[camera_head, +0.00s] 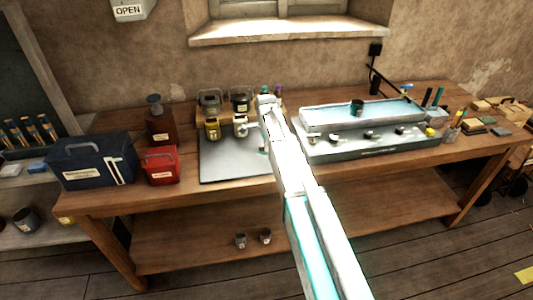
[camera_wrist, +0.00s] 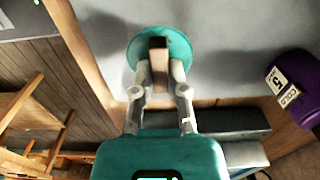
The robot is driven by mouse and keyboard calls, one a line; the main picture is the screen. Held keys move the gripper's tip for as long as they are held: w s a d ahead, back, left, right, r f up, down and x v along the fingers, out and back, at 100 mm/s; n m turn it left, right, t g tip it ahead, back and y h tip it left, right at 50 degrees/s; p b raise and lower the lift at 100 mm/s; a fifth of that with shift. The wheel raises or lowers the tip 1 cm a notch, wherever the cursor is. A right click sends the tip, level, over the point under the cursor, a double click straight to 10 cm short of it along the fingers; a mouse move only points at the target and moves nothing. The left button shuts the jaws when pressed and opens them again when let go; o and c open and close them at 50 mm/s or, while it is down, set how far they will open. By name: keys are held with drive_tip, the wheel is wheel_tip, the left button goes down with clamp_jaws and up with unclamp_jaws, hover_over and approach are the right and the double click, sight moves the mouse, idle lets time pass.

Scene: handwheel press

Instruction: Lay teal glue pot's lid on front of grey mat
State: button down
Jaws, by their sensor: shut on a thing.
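My gripper (camera_wrist: 159,68) is shut on the brown knob of a round teal lid (camera_wrist: 178,48) in the wrist view. The lid is held over the grey mat (camera_wrist: 230,50), its rim near the mat's wooden-looking border; whether it touches the mat I cannot tell. In the head view my arm covers most of the gripper, and the grey mat (camera_head: 225,167) lies on the bench to its left. A small dark pot with teal on it (camera_head: 357,107) stands in the pale blue tray; I cannot tell whether it is the glue pot.
A purple pot (camera_wrist: 297,85) is right of the lid in the wrist view. A red box (camera_head: 162,167) and a dark blue toolbox (camera_head: 93,162) stand left. The mat's front left is clear.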

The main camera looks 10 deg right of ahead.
drive_tip(key=shift+f+b, duration=1.35)
drive_tip(key=shift+f, duration=0.3)
drive_tip(key=shift+f, duration=0.15)
drive_tip(key=c, duration=0.7)
unclamp_jaws()
drive_tip(key=shift+o, duration=0.2)
drive_tip(key=shift+r, duration=0.2)
wheel_tip(320, 180, up, 12)
drive_tip(key=p, duration=1.2)
